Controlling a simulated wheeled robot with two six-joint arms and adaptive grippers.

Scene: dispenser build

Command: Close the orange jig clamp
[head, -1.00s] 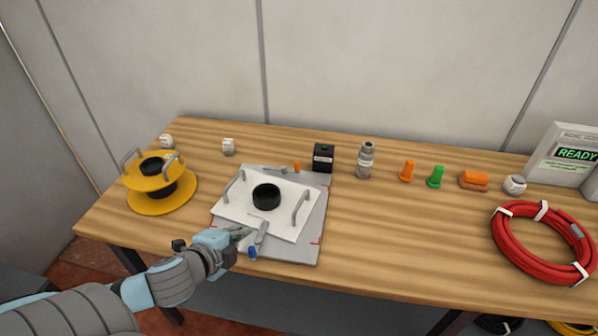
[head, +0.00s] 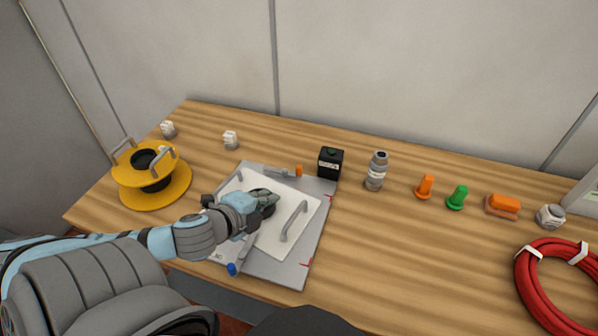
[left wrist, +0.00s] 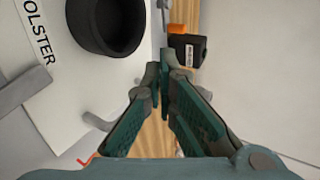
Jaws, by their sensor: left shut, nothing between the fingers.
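The orange-tipped jig clamp (head: 299,170) lies at the back edge of the grey jig plate (head: 280,268), its grey lever stretching left from the orange tip. The orange tip also shows at the top of the left wrist view (left wrist: 178,30). A white panel (head: 265,245) with two grey handles and a black ring lies on the plate. My left gripper (head: 270,200) is over the panel by the ring, in front of the orange clamp and apart from it. Its fingers (left wrist: 161,80) are together and empty. It partly hides the ring. My right gripper is not in view.
A blue-tipped clamp (head: 232,268) is at the plate's front. A black box (head: 330,163) stands just right of the orange tip, with a grey bottle (head: 377,171) beyond. A yellow spool (head: 155,190) stands left. A red hose coil (head: 560,285) lies right.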

